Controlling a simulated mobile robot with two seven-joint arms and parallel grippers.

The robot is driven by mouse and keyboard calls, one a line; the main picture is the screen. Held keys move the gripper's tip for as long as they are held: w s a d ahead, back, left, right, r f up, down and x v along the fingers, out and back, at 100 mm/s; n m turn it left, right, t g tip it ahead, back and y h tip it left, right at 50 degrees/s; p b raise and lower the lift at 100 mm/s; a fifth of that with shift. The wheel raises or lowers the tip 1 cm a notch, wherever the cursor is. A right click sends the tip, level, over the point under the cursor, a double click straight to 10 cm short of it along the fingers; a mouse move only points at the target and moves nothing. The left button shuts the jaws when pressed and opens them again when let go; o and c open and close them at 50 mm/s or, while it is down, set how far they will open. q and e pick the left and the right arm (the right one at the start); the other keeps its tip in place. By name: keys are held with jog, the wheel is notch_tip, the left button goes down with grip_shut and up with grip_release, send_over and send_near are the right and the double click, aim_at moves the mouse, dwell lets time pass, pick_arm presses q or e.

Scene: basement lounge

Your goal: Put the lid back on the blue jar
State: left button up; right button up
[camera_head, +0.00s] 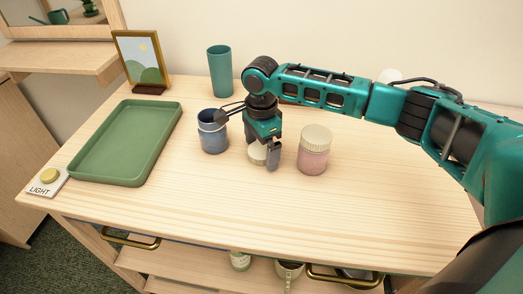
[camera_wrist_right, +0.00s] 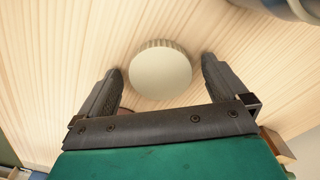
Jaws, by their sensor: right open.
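The blue jar (camera_head: 213,138) stands upright and open on the wooden tabletop, left of my right gripper. A round cream lid (camera_head: 257,155) lies flat on the table between the blue jar and a pink jar. In the right wrist view the lid (camera_wrist_right: 160,74) shows between the two dark fingers. My right gripper (camera_head: 264,152) points down over the lid. It is open, with gaps on both sides of the lid in the wrist view (camera_wrist_right: 162,70). Part of the lid is hidden by a finger in the head view. My left gripper is not in view.
The pink jar (camera_head: 314,158) with a cream lid stands close on the right. A teal cup (camera_head: 219,70) and a framed picture (camera_head: 141,60) stand behind. A green tray (camera_head: 84,167) and a light button (camera_head: 48,176) are at left. The front table area is clear.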

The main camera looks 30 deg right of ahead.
aim_at(261, 150)
jog(key=shift+c, duration=0.4)
jog(key=c, duration=1)
jog(key=shift+r, duration=0.1)
notch_tip(261, 150, up, 20)
jog(key=p, duration=0.3)
